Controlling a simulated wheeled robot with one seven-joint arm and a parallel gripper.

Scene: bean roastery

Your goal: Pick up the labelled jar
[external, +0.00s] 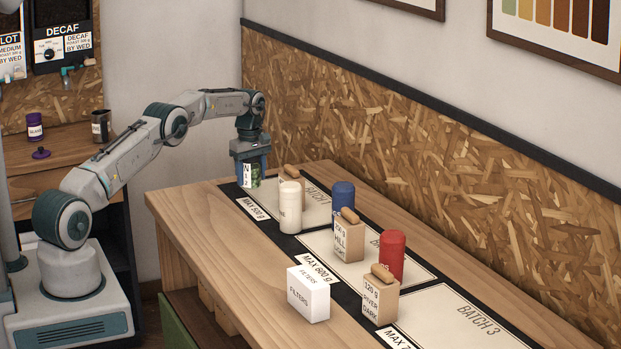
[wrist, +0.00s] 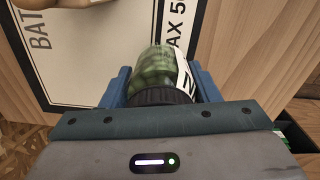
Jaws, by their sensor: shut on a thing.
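The labelled jar (external: 256,172) is clear with green contents and a white label with black lettering. It also shows in the wrist view (wrist: 153,68), where its black lid faces my gripper body. My gripper (external: 251,170) points down at the far left end of the table and is shut on the jar. In the wrist view the blue fingers of my gripper (wrist: 160,84) lie on both sides of the jar. I cannot tell whether its base touches the mat. The label is partly hidden.
Right of the jar stand a cream canister (external: 290,208), a blue canister (external: 342,194), a red canister (external: 391,252), several paper bags (external: 348,240) and a FILTERS box (external: 308,295). The OSB wall (external: 430,150) runs behind. The table's front left (external: 200,225) is clear.

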